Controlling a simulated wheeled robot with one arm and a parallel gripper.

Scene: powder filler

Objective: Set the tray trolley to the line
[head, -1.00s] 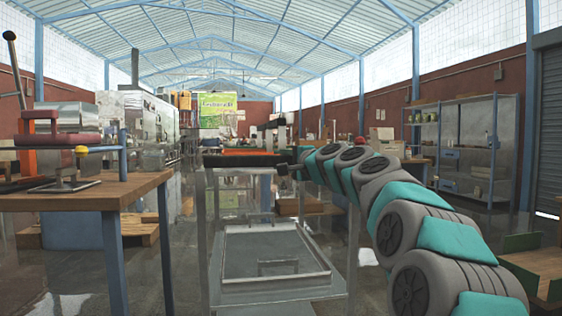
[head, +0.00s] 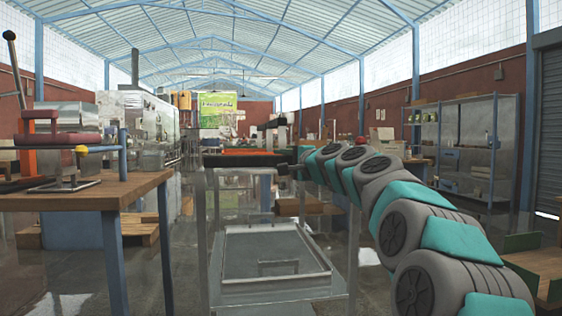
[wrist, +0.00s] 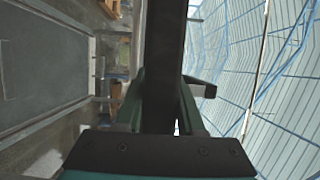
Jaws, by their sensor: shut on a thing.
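The tray trolley (head: 352,245) stands straight ahead in the head view. It has a pale metal frame, a dark handle bar (head: 240,160) across the top and a framed grey tray (head: 275,250) low down. My gripper (head: 287,168) is at the right end of that bar. In the wrist view my gripper (wrist: 162,80) is shut with the dark bar (wrist: 165,35) between its two green fingers. The tray's framed surface (wrist: 45,65) shows at the left of the wrist view. The trolley's wheels are not visible.
Metal shelving (head: 465,150) stands at the right. A green-edged wooden item (head: 540,265) is at the near right. Shiny floor (head: 60,280) lies between.

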